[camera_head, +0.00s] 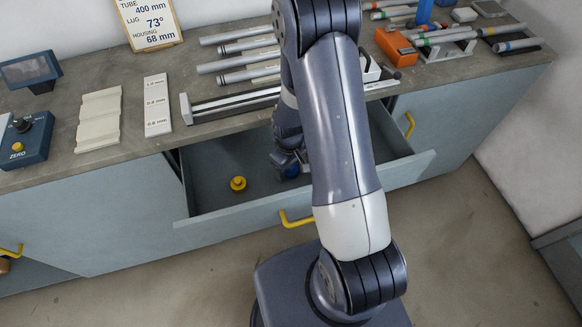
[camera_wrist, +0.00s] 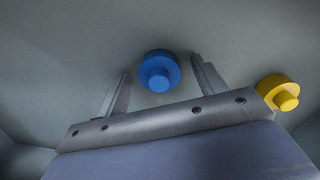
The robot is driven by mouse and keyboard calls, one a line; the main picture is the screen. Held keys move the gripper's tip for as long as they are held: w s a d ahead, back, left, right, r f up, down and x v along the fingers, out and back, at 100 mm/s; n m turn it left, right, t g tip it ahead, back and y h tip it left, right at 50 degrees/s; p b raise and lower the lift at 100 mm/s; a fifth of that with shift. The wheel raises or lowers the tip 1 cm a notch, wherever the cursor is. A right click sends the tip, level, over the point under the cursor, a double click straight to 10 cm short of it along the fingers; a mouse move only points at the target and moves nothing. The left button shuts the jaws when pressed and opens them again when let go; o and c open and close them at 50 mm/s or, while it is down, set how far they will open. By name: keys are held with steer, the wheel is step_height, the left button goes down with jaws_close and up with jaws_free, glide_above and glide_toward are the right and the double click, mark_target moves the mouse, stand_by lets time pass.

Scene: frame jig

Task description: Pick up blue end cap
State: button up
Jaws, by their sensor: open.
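The blue end cap (camera_wrist: 158,71) is a round disc with a smaller stub on it, lying on the drawer floor. In the wrist view it shows between and just beyond the two fingers of my gripper (camera_wrist: 160,75), which are apart with nothing held. In the head view a small part of the blue end cap (camera_head: 291,171) shows beside my gripper (camera_head: 287,163), low inside the open drawer. My arm hides much of the gripper and cap there.
A yellow end cap (camera_head: 238,184) lies in the drawer to the left; it also shows at right in the wrist view (camera_wrist: 279,92). The open drawer's front wall (camera_head: 232,220) and the worktop (camera_head: 150,133) border the space. Tubes (camera_head: 248,62) and an orange block (camera_head: 396,47) are on the worktop.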

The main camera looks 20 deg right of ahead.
steer(key=c, duration=1)
steer(key=shift+c, duration=0.2)
steer(key=shift+r, duration=0.1)
